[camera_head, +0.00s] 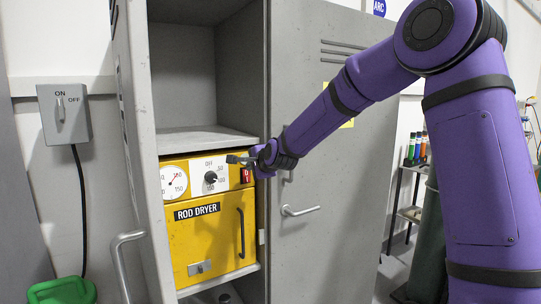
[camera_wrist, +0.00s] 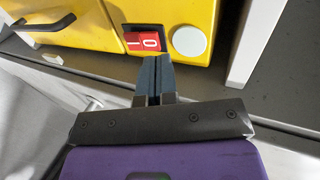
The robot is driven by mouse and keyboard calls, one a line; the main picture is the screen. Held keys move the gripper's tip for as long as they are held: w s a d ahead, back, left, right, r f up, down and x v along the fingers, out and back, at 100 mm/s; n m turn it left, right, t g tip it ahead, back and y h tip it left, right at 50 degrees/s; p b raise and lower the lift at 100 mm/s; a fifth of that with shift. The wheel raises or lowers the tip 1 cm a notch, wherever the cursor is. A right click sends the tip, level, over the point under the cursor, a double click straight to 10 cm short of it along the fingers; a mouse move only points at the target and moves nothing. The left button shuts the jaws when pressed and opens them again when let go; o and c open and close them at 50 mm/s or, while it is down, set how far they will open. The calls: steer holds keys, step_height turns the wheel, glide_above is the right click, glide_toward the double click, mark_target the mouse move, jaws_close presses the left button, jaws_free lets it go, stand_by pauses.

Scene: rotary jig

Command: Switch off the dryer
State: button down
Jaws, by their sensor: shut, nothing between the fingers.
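The yellow rod dryer (camera_head: 210,238) sits inside an open grey cabinet, below a shelf. Its front panel has a gauge (camera_head: 173,183), a black dial (camera_head: 210,178) and a red rocker switch (camera_head: 247,175) at the right end. In the wrist view the red switch (camera_wrist: 142,42) shows white I and O marks, beside a pale round disc (camera_wrist: 190,41). My gripper (camera_head: 236,159) is at the panel's upper right, near the switch. In the wrist view my gripper (camera_wrist: 154,62) is shut and empty, its tips just at the switch's lower edge. I cannot tell whether they touch it.
The cabinet's left door (camera_head: 135,150) stands open, and the right door (camera_head: 325,200) has a handle (camera_head: 300,211). A grey ON/OFF wall box (camera_head: 64,128) hangs at left with a cable. A green object (camera_head: 62,291) is below it.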

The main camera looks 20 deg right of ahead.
steer(key=w+r+v, duration=0.1)
steer(key=r+v, duration=0.1)
steer(key=v, duration=0.8)
steer(key=shift+r, duration=0.2)
steer(key=shift+s, duration=0.15)
stand_by(0.5)
steer(key=s+d+f+n+g+h, duration=0.1)
steer(key=s+n, duration=0.4)
steer(key=s, duration=0.8)
steer(key=s+d+f+n+g, duration=0.1)
steer(key=s+d+n+g, duration=0.2)
steer(key=s, duration=1.1)
steer(key=s+d+f+n+g+h, duration=0.1)
steer(key=s+d+n+g, duration=0.1)
steer(key=s+n, duration=0.5)
steer(key=s+g, duration=0.1)
steer(key=s, duration=0.5)
steer(key=shift+s+n+g+h, duration=0.3)
steer(key=shift+s+n+g, duration=0.1)
steer(key=c, duration=1.8)
jaws_free()
